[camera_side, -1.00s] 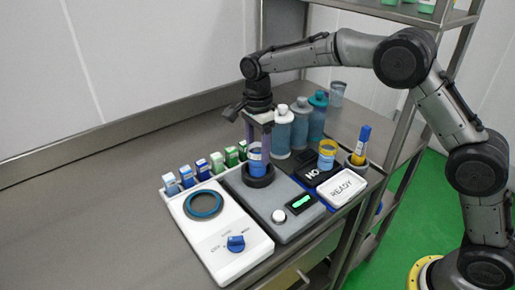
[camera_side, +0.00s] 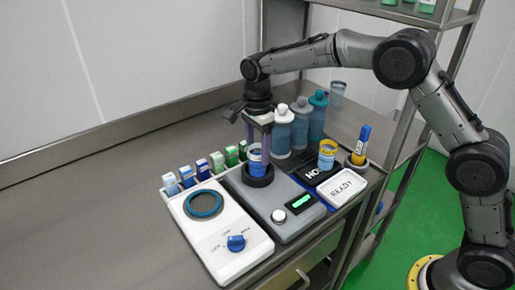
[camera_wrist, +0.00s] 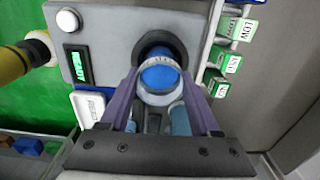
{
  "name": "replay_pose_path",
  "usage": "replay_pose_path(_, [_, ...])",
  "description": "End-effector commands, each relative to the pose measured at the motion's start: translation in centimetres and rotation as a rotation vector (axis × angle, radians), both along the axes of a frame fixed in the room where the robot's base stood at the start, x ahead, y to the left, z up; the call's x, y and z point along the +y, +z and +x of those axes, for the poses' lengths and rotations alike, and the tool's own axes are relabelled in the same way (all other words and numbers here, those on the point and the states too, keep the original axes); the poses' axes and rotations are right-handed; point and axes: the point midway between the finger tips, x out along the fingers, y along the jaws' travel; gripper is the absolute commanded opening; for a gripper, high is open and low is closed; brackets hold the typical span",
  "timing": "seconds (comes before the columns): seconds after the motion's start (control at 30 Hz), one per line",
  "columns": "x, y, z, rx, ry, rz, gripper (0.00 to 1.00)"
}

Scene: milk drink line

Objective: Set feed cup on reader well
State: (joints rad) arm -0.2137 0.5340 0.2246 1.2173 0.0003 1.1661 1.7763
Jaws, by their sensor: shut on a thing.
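The feed cup (camera_side: 257,168) is a clear cup with blue contents and a pale rim. It stands upright in the dark round reader well (camera_side: 257,180) of the grey reader unit (camera_side: 290,222). My gripper (camera_side: 258,150) points down from above, with its purple fingers on either side of the cup, shut on it. In the wrist view the cup (camera_wrist: 160,77) sits between the fingertips, with the dark ring of the well (camera_wrist: 150,45) around its far side. How deep the cup sits is partly hidden by the ring.
A white device with a blue-rimmed ring (camera_side: 203,204) and blue knob (camera_side: 236,243) stands to the left. Small coloured cartons (camera_side: 202,168) line the back.

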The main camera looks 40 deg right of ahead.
Motion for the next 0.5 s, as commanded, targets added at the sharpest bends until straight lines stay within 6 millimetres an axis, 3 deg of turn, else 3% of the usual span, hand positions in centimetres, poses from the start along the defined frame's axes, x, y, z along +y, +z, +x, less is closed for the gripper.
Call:
replay_pose_path(0.47, [0.0,-0.85,0.01,0.0,0.0,0.0,0.0])
replay_pose_path(0.5, [0.0,-0.84,0.02,-0.001,0.0,0.0,0.69])
